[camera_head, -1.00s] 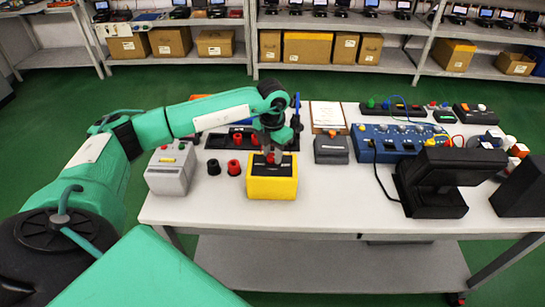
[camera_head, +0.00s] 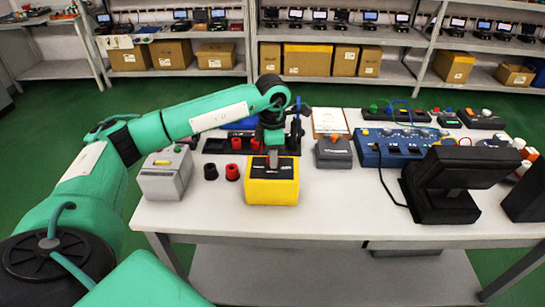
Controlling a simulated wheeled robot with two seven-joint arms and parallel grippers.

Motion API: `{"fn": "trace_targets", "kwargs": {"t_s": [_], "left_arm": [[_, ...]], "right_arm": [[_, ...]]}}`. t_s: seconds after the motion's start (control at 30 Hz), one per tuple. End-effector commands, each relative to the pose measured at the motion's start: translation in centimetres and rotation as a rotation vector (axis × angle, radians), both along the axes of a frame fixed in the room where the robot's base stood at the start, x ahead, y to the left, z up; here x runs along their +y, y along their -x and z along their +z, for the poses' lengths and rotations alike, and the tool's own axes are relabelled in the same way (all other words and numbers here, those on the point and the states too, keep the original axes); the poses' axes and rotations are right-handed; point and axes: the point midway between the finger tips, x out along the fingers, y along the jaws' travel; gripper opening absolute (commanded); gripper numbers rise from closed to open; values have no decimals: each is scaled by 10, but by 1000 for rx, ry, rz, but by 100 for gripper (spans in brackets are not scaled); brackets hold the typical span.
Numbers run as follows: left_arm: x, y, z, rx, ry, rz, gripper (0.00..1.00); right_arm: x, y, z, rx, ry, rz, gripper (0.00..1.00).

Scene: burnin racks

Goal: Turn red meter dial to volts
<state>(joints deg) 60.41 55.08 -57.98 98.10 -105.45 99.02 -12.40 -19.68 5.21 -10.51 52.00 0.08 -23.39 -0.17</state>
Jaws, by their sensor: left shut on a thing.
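A yellow box-shaped meter (camera_head: 272,192) with a black top stands near the table's front edge, left of centre. My left gripper (camera_head: 272,160) points down onto its top and is shut on a small dial there. The fingers hide the dial, so its pointer and markings cannot be read. No meter with an all-red body shows. My right gripper is not in view.
A dark grey box with an orange knob (camera_head: 334,153) and a blue panel (camera_head: 392,155) stand right. A black stand (camera_head: 440,200) is at the front right. The front middle of the table is clear.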

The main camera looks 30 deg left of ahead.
Motion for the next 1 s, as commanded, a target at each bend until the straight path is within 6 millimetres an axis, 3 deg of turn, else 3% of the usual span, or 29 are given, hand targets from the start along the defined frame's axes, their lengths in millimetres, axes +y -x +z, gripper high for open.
{"fn": "trace_targets", "kwargs": {"t_s": [0.53, 0.57, 0.67, 1.0], "left_arm": [[0, -1, 2, -4, 0, -25, 8], [0, -1, 2, -4, 0, -25, 32], [0, -1, 2, -4, 0, -25, 52], [0, -1, 3, -1, 0, -26, 52]], "right_arm": [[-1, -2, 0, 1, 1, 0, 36], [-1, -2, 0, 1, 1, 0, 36], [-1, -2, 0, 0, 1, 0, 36], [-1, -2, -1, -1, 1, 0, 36]]}}
